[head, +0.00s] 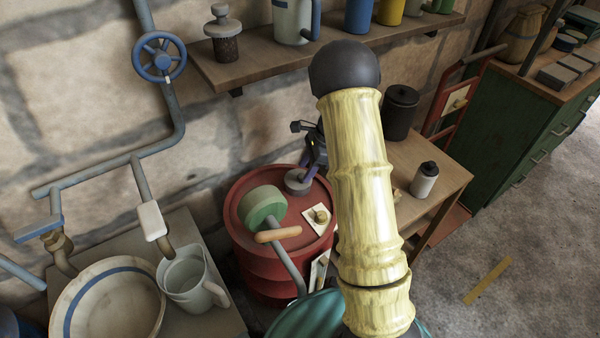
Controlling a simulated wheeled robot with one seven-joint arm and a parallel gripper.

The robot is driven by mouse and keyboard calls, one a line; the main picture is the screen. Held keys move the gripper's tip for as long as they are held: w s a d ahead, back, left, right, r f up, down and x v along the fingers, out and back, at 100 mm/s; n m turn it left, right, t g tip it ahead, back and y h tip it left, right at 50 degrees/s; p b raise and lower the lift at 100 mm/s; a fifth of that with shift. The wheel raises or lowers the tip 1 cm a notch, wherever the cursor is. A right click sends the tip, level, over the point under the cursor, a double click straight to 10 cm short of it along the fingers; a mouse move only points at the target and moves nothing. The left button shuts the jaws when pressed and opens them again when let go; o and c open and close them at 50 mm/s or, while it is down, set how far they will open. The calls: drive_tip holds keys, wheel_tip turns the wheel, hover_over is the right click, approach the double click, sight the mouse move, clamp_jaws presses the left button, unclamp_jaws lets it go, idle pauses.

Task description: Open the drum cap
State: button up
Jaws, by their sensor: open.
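The red drum (245,195) stands against the stone wall, left of my arm. A round grey cap (297,182) sits near the back of its top. My gripper (312,172) is open, pointing down right at the cap, with a purple finger beside its right side. I cannot tell whether the fingers touch the cap. My yellow arm hides the right side of the drum and part of the gripper.
A green wheel (262,205) with a grey rod and a wooden handle (278,234) overlaps the drum's front left. A pale plate with a brass knob (320,216) lies on the drum top. A wooden side table (428,165) stands right, holding a black canister (401,112) and a white bottle (424,181).

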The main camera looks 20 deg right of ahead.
drive_tip(key=shift+x, duration=0.95)
clamp_jaws()
drive_tip(key=shift+d+r+p, duration=0.1)
drive_tip(key=shift+p, duration=0.2)
